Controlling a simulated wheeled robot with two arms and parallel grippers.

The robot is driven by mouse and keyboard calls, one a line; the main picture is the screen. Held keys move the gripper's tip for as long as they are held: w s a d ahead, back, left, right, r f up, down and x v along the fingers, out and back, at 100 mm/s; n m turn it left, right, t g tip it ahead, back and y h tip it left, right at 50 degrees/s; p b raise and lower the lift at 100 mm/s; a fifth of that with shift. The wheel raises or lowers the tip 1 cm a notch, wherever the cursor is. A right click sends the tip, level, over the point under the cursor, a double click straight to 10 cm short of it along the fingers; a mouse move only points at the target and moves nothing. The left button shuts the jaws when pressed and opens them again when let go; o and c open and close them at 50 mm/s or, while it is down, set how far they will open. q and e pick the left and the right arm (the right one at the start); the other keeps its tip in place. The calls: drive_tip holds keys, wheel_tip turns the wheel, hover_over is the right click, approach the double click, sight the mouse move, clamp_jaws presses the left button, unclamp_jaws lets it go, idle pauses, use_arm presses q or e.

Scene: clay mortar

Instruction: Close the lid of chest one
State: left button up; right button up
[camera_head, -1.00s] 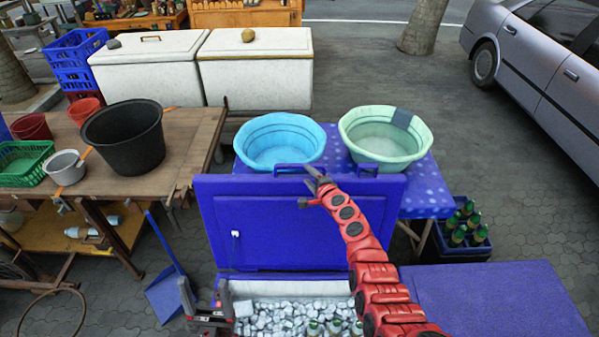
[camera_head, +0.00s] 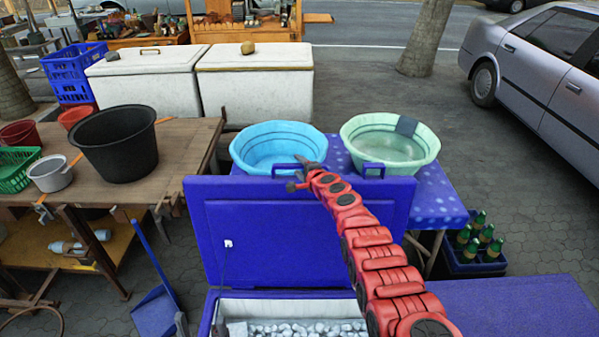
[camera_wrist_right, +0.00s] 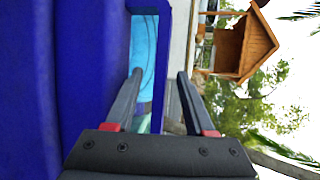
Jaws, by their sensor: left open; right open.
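The blue chest (camera_head: 212,312) stands at the bottom of the head view with its lid (camera_head: 262,235) raised upright and ice (camera_head: 305,328) showing inside. The lid's top edge has two blue handles, a left one (camera_head: 285,167) and a right one (camera_head: 372,166). My right gripper (camera_head: 300,178) is open at the left handle. In the right wrist view, a blue handle bar (camera_wrist_right: 178,95) shows between the open fingers of my right gripper (camera_wrist_right: 158,75); contact is unclear. Only the fingertips of my left gripper (camera_head: 201,327) show, open and empty near the chest's left front.
A light blue basin (camera_head: 262,155) and a green basin (camera_head: 400,155) stand on a dotted blue table (camera_head: 440,205) behind the lid. A closed blue lid (camera_head: 520,310) lies at the right. A wooden table (camera_head: 190,140) with a black tub (camera_head: 118,150) is at the left.

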clamp_jaws()
idle(1.4)
